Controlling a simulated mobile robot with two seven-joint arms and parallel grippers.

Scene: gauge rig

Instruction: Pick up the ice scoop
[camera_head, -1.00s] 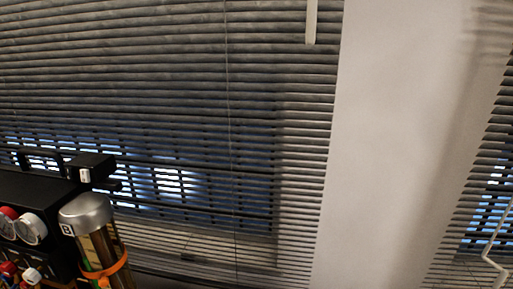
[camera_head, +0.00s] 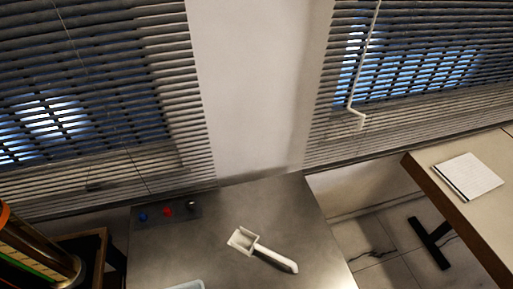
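A white ice scoop (camera_head: 268,254) lies on a grey metal table (camera_head: 310,238) in the lower middle of the head view. Its square open head points to the upper left and its handle runs to the lower right. Nothing touches it. Neither of my grippers shows in the view.
A panel with blue, red and dark knobs (camera_head: 166,213) sits at the table's back left. A pale tray edge (camera_head: 187,286) shows at the bottom. A metal cylinder (camera_head: 42,258) stands at the lower left. A wooden-edged table (camera_head: 455,205) with a notepad (camera_head: 467,176) is at the right.

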